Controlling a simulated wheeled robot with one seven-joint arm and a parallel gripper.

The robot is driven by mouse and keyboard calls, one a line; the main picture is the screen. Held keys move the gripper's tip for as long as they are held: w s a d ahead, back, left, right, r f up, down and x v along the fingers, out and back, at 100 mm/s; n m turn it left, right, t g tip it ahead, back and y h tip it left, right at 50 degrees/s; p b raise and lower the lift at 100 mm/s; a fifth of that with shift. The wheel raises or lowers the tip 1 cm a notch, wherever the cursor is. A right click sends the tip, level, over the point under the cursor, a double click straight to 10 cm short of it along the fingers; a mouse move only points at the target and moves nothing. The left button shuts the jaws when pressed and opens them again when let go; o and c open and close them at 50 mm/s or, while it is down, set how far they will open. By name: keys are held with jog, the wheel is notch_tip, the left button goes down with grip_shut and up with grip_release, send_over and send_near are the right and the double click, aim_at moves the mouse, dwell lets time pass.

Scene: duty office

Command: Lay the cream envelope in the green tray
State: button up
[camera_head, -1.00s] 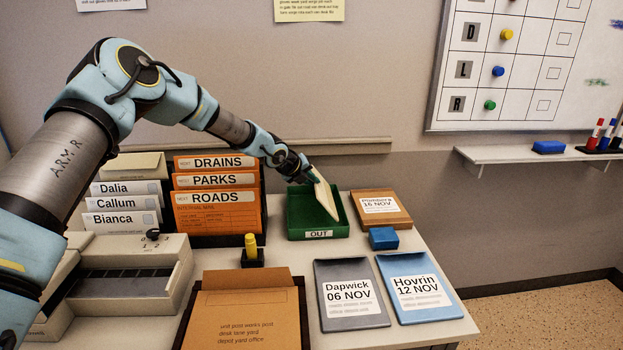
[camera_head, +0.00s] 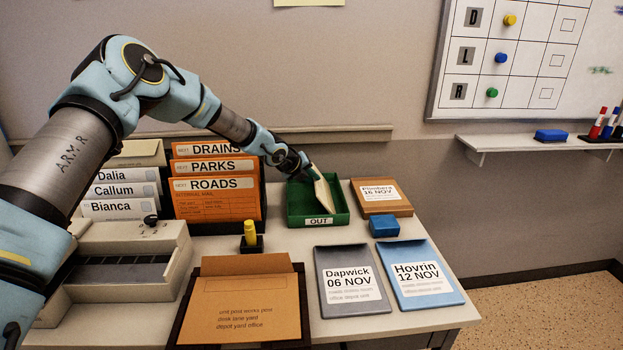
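The green tray (camera_head: 335,219), labelled OUT, stands at the back of the desk, right of the orange folders. The cream envelope (camera_head: 324,196) is tilted on its edge, its lower end inside the tray near the front wall. My gripper (camera_head: 309,172) is at the envelope's upper end, above the tray's back part, and appears shut on it. The fingertips are small and partly hidden, and I cannot tell whether the envelope touches the tray floor.
Orange folders (camera_head: 216,184) stand left of the tray. A brown Plumbers packet (camera_head: 382,207) and a blue block (camera_head: 384,226) are at its right. Grey (camera_head: 350,303) and blue (camera_head: 424,292) folders and a yellow-topped holder (camera_head: 250,235) lie in front.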

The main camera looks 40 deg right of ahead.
jog(key=o, duration=0.4)
jog(key=b+v, duration=0.2)
jog(key=v, duration=0.8)
jog(key=shift+a+r, duration=0.25)
jog(key=shift+a, duration=0.05)
dwell(0.4)
